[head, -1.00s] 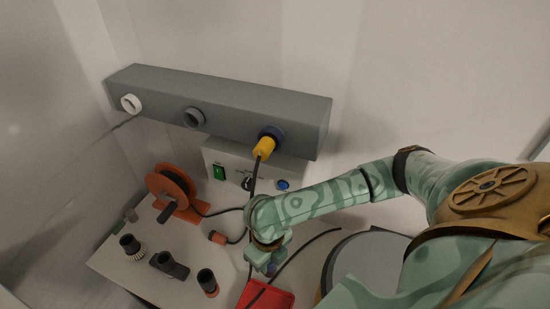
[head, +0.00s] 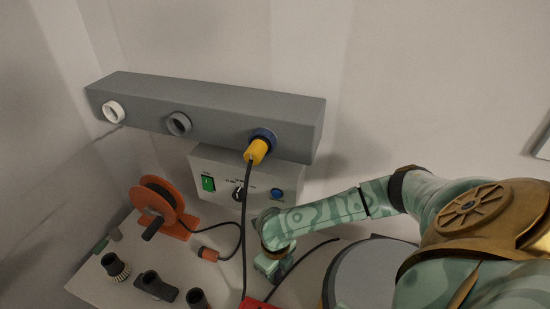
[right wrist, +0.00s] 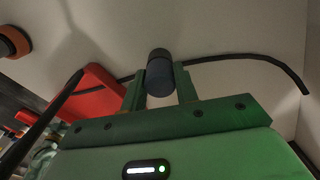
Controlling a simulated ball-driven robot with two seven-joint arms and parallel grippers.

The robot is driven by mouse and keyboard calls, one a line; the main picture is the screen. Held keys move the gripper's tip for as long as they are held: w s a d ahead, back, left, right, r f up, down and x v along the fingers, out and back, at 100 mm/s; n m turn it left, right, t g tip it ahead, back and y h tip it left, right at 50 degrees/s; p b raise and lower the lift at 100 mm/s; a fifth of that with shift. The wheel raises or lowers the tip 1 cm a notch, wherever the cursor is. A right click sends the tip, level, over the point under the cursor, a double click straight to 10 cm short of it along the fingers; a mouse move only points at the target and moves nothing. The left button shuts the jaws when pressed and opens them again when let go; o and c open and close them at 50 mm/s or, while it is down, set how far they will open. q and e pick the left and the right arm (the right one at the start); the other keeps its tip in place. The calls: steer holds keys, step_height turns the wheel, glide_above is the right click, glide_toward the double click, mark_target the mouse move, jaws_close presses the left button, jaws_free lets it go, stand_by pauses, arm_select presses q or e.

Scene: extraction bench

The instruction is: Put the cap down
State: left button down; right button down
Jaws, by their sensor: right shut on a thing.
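My right gripper (head: 271,272) is low over the bench top, just right of the hanging black hose. In the right wrist view its two green fingers (right wrist: 160,70) are shut on a small dark blue-grey cylindrical cap (right wrist: 159,80). In the head view the gripper hides most of the cap. I cannot tell whether the cap touches the bench. My left gripper is not in view.
A red object (head: 257,305) lies near the gripper, and a black cable (head: 305,256) runs behind it. A round grey-topped container (head: 375,275) stands to the right. An orange reel (head: 160,200) and several dark fittings (head: 153,284) occupy the left.

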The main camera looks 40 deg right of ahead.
steer(key=c, duration=1.1)
jaws_free()
step_height(320, 180, up, 12)
steer(key=p, duration=0.4)
